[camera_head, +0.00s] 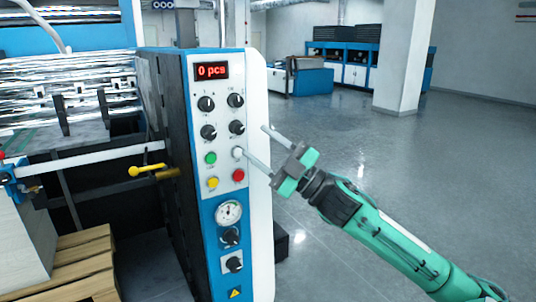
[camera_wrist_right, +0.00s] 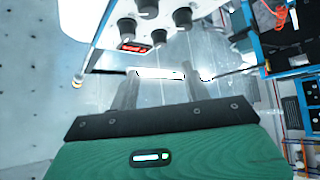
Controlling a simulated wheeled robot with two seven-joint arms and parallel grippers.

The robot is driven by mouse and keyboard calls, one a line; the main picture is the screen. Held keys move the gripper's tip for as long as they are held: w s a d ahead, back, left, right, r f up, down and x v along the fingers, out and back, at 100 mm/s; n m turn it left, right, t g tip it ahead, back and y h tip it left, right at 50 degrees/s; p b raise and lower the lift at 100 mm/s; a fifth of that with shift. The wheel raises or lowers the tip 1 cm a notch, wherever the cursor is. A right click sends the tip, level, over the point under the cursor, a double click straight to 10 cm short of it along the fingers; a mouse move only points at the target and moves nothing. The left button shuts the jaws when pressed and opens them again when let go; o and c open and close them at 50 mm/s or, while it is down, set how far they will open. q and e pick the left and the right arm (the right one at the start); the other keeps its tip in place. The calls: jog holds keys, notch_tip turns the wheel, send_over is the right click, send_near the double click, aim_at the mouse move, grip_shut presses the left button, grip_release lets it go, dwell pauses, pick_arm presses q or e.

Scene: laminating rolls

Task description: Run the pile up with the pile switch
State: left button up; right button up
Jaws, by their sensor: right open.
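The control panel (camera_head: 220,140) is a white and blue face on a dark cabinet, with a red display reading "0 pcs". It carries several black rotary switches, including an upper left one (camera_head: 206,104), an upper right one (camera_head: 235,100) and a low one (camera_head: 234,264). The labels are too small to read, so I cannot tell which is the pile switch. The pile (camera_head: 22,245) is a pale stack on a wooden pallet. My right gripper (camera_head: 251,139) is open and empty, its fingertips near the panel's right side. Dark knobs (camera_wrist_right: 183,18) show beyond its fingers in the wrist view.
A yellow-handled lever (camera_head: 147,170) sticks out left of the panel. Green (camera_head: 211,158), yellow (camera_head: 213,183) and red (camera_head: 239,175) buttons sit below the upper switches, with a gauge (camera_head: 228,213) under them. The floor to the right is clear up to a white pillar (camera_head: 405,55).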

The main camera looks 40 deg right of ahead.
pick_arm(q)
jog(key=shift+w+d, duration=0.15)
jog(key=shift+w, duration=0.45)
pick_arm(e)
jog(key=shift+s+d+f, duration=0.2)
jog(key=shift+s+f, duration=0.1)
jog(key=shift+s, duration=0.2)
pick_arm(q)
jog(key=shift+d, duration=0.2)
jog(key=shift+s+d, duration=0.1)
jog(key=shift+d, duration=0.15)
